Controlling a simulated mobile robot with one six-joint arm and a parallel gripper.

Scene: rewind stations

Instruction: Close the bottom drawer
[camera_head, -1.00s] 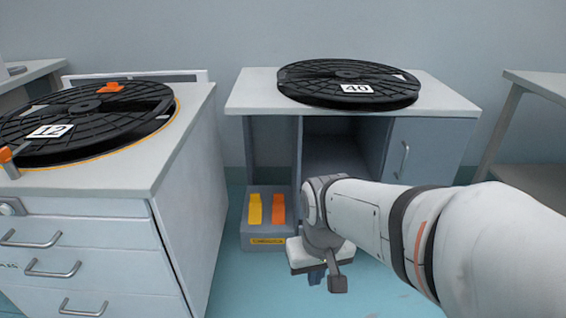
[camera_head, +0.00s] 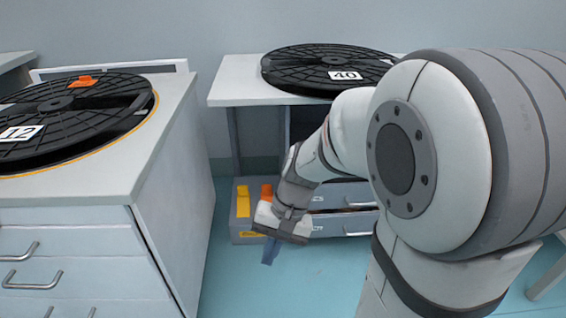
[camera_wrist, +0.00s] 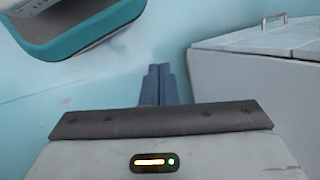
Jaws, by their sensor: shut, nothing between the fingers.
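Two low drawers stand under the station labelled 40 in the head view. The upper one (camera_head: 338,192) and the lower one (camera_head: 328,226) each have a bar handle on the right. My arm covers their left part, and I cannot tell how far either is pulled out. The cabinet labelled 12 (camera_head: 80,240) also has drawers, its lowest cut off by the frame. My gripper (camera_head: 270,252) points down in front of the low drawers, left of the lower handle. In the wrist view its blue fingers (camera_wrist: 158,85) are together and empty, above the floor.
A black reel (camera_head: 325,70) lies on station 40, another (camera_head: 70,118) on cabinet 12. A pale cabinet (camera_wrist: 265,85) fills the wrist view's right. Blue floor (camera_head: 300,280) is clear.

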